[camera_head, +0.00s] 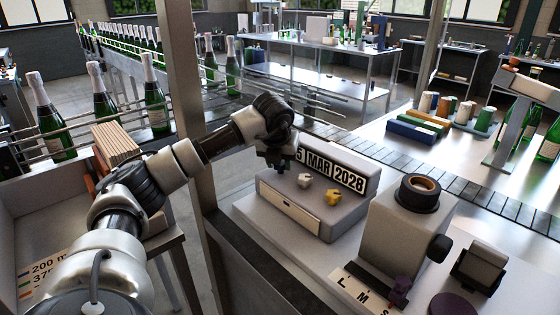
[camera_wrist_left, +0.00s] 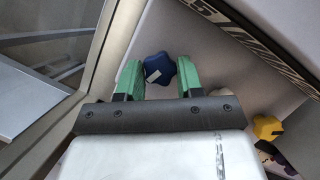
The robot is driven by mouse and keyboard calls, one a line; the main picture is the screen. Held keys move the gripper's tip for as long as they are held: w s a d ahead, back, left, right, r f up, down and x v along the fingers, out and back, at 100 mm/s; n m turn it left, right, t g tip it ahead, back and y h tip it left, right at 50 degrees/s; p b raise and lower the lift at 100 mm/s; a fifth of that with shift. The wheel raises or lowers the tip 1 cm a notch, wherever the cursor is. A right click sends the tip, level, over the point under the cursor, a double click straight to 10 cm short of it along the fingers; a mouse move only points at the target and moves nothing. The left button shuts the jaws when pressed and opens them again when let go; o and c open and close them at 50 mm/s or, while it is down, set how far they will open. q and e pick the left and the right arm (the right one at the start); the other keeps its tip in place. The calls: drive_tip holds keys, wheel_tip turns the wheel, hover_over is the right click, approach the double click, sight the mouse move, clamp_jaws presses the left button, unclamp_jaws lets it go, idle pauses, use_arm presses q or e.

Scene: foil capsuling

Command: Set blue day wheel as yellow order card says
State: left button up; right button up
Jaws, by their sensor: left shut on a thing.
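The blue day wheel (camera_wrist_left: 158,68) is a lobed knob with a pale mark, between the green fingers of my left gripper (camera_wrist_left: 159,80) in the left wrist view. The gripper is shut on it. In the head view my left gripper (camera_head: 281,160) hides the wheel at the left end of the grey date box (camera_head: 330,222). The date display (camera_head: 337,172) reads "5 MAR 2028"; anything left of the 5 is hidden by the gripper. I cannot make out a yellow order card. My right gripper is not in view.
A white knob (camera_head: 305,181) and a yellow knob (camera_head: 333,197) sit right of the gripper on the box. A grey machine (camera_head: 405,232) with a dark ring on top stands at the right. A metal post (camera_head: 187,100) rises left of the box. A conveyor (camera_head: 440,178) runs behind.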

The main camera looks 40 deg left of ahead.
use_arm(q)
drive_tip(key=o, duration=0.9)
drive_tip(key=shift+r, duration=0.15)
drive_tip(key=b+v, duration=0.1)
drive_tip(key=v, duration=0.9)
drive_tip(key=shift+s+d+r, duration=0.1)
drive_tip(key=shift+s+r, duration=0.1)
drive_tip(key=shift+r, duration=0.05)
